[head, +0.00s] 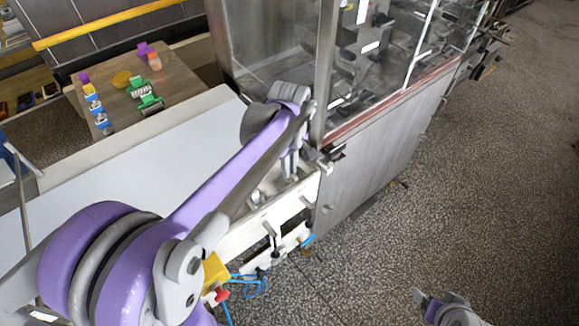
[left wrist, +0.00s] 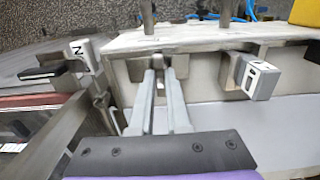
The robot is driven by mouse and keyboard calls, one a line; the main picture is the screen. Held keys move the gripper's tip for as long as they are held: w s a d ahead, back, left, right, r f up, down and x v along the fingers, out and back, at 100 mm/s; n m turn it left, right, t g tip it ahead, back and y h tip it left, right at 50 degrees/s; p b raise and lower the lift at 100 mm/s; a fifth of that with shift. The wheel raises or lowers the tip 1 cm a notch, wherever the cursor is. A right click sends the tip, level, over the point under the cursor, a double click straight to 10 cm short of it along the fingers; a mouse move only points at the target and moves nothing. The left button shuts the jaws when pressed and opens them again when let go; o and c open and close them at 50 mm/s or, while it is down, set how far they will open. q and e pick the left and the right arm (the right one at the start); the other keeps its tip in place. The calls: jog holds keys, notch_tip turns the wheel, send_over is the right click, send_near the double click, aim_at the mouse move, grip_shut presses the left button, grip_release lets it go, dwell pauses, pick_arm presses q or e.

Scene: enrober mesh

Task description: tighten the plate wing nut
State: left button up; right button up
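My left gripper (head: 290,163) is at the near end of the steel machine, over the white conveyor frame, and mostly hidden by my own arm in the head view. In the left wrist view its two grey fingers (left wrist: 160,78) stand apart with a gap between them. A small dark grey piece (left wrist: 160,60), perhaps the wing nut, shows at the fingertips, against the pale plate. Whether the fingers touch it I cannot tell. Part of my right arm (head: 445,308) shows at the bottom of the head view; its fingers are not clear.
A white block marked N (left wrist: 80,55) and another marked 0 (left wrist: 257,80) flank the fingers. The glass-sided machine (head: 370,150) stands beyond. A brown board with coloured parts (head: 180,83) lies at the upper left. Blue hoses (head: 255,287) hang below the frame. The right floor is clear.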

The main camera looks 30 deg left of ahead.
pick_arm(q)
grip_shut()
